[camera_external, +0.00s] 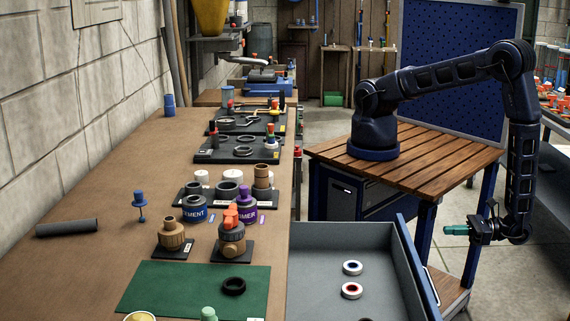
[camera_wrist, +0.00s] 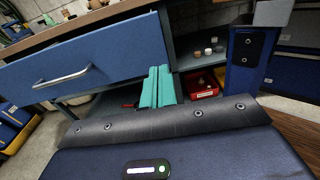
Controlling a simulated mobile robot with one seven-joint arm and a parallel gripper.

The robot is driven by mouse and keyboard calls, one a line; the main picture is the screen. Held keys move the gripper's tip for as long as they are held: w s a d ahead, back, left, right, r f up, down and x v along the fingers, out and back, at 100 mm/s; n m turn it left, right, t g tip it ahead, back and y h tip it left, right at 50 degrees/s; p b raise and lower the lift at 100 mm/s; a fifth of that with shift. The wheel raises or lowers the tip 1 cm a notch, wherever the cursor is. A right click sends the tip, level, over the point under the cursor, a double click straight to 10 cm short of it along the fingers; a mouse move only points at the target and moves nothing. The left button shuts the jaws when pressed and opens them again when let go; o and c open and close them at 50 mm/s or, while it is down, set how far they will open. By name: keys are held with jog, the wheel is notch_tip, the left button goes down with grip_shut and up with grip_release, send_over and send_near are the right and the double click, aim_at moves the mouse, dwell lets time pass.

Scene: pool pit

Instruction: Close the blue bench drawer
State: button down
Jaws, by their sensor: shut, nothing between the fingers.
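The blue bench drawer is pulled out from the bench in the external view, its grey inside showing and its blue front (camera_external: 417,262) facing right. In the wrist view the drawer's blue front (camera_wrist: 110,62) fills the left, with a silver bar handle (camera_wrist: 62,77). My gripper (camera_external: 455,230) is right of the drawer front, with visible space between them. Its teal fingers also show in the wrist view (camera_wrist: 157,85), by the front's right end. They are shut and empty. The drawer's near end is cut off by the frame.
The wooden bench top (camera_external: 100,190) carries pipe fittings, cans and a green mat (camera_external: 180,287). A slatted wooden table (camera_external: 425,160) stands behind the drawer, under my arm. A red tray (camera_wrist: 200,84) sits on a shelf under the bench. Floor shows right of my gripper.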

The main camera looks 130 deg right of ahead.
aim_at(295, 233)
jog(key=w+d+f+t, duration=0.1)
jog(key=w+d, duration=0.7)
jog(key=d, duration=0.1)
jog(key=shift+w+d+f+n, duration=0.25)
jog(key=shift+w+d+n, duration=0.05)
jog(key=shift+w+n, duration=0.1)
jog(key=shift+d, duration=0.1)
dwell(0.3)
jog(key=x, duration=3.3)
jog(key=shift+w+f, duration=0.15)
jog(key=shift+f, duration=0.2)
jog(key=shift+w+d+r, duration=0.1)
jog(key=shift+w+d, duration=0.1)
jog(key=shift+w, duration=0.1)
